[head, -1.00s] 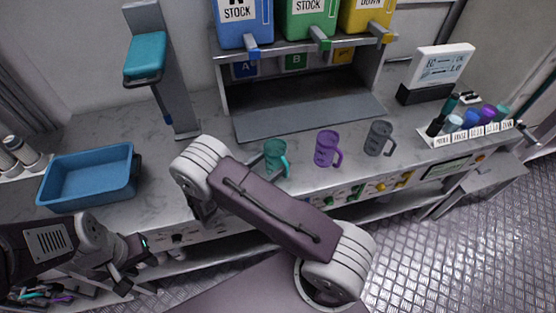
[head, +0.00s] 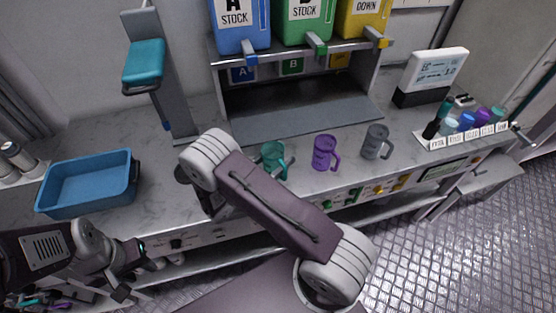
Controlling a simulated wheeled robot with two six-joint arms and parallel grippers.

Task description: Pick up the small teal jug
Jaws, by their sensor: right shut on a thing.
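A teal jug (head: 273,158) with a handle on its right stands on the marble counter; my right arm covers its lower left part. My right arm (head: 270,205) reaches across the middle of the head view from the lower right, its elbow left of the jug.
A purple mug (head: 324,153) and a grey mug (head: 375,142) stand right of the jug. A blue bin (head: 88,208) is at left. Behind are a dispenser rack (head: 300,117) and a teal-topped stand (head: 145,62). A labelled rack (head: 465,137) holds coloured items at right.

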